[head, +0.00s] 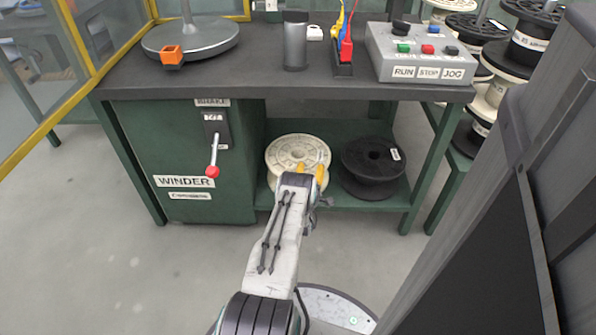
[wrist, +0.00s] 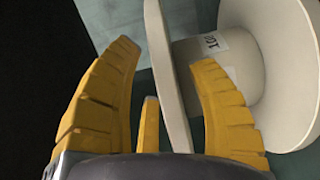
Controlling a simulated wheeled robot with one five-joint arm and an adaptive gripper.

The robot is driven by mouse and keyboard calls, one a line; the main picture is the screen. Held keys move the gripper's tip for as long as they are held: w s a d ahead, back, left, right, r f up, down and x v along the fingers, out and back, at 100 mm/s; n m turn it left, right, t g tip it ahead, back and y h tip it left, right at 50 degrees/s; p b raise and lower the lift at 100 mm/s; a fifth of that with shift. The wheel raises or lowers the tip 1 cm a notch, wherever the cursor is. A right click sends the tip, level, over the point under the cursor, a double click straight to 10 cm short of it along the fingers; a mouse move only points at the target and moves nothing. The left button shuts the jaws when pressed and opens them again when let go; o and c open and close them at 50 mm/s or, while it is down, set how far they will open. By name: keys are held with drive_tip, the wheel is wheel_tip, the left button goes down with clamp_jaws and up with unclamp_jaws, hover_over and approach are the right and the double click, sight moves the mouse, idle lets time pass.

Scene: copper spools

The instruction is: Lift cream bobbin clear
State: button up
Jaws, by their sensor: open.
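The cream bobbin (head: 292,148) stands upright on the green lower shelf of the winder bench, with my gripper (head: 310,171) over its near right side. In the wrist view, my yellow fingers (wrist: 166,55) are open. One flange of the cream bobbin (wrist: 167,80) runs edge-on between the left and right fingers. The right finger overlaps the labelled core, between the two flanges. Gaps show on both sides of the flange near the fingertips; contact lower down is hard to tell. The arm hides part of the bobbin in the head view.
A black spool (head: 372,167) sits close to the right on the same shelf (head: 335,204). The dark bench top (head: 260,82) overhangs the shelf. The green winder cabinet (head: 190,160), with a red-knobbed lever (head: 212,171), stands left. Stacked spools (head: 508,68) stand at far right.

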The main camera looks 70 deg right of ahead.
sight(312, 164)
drive_tip(key=d+b, duration=0.1)
drive_tip(key=b, duration=0.1)
drive_tip(key=shift+w+d+f+b, duration=0.1)
drive_tip(key=shift+d+f+b, duration=0.3)
drive_tip(key=shift+w+d+r+b, duration=0.15)
drive_tip(key=shift+d+r+b, duration=0.05)
drive_tip(key=shift+d+b, duration=0.7)
drive_tip(key=shift+r, duration=0.1)
drive_tip(key=shift+a, duration=0.1)
clamp_jaws()
drive_tip(key=shift+r, duration=0.15)
